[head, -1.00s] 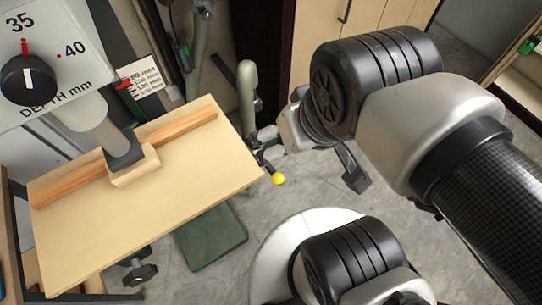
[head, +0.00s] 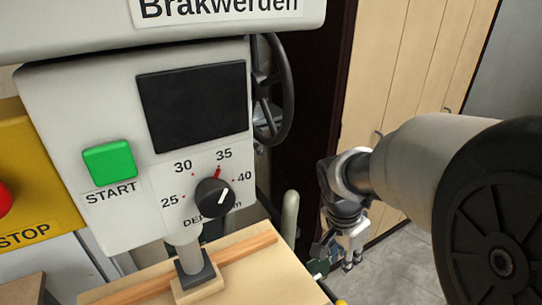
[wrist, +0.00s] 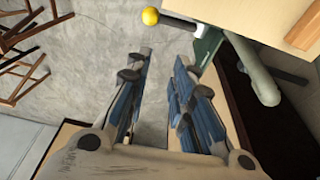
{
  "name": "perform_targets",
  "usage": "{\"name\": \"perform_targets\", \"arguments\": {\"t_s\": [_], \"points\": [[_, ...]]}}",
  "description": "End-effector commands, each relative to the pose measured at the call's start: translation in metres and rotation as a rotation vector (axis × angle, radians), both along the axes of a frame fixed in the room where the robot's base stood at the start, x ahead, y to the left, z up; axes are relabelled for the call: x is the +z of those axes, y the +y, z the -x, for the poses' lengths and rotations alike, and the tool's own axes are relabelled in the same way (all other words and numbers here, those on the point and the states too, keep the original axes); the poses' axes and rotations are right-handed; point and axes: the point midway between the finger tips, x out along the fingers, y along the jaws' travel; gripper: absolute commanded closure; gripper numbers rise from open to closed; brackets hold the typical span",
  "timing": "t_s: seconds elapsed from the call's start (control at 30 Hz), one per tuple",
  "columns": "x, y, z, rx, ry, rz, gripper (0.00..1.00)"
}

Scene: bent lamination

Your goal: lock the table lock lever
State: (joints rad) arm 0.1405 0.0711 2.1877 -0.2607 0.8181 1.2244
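The table lock lever (wrist: 182,20) has a dark rod with a yellow ball knob (wrist: 151,16) at its end. It sticks out from beside the wooden table (wrist: 256,16) at the top of the wrist view. In the head view my gripper (head: 333,262) is beside the table's right corner.
The drill machine panel with a depth dial (head: 214,198) and green start button (head: 109,162) stands left. A handwheel (head: 270,90) and a pale upright handle (head: 290,217) are behind my gripper. Wooden stools (wrist: 25,50) stand left in the wrist view.

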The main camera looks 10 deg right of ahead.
Motion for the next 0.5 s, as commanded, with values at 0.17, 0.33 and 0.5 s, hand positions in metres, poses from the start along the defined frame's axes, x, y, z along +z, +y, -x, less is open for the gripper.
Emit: {"name": "perform_targets", "arguments": {"t_s": [0.17,0.33,0.5], "points": [[-0.0071,-0.0046,-0.0050,-0.050,0.004,0.003,0.93],[-0.0071,-0.0046,-0.0049,-0.052,0.004,0.003,1.00],[-0.0087,-0.0048,-0.0046,-0.051,0.004,0.003,1.00]]}}
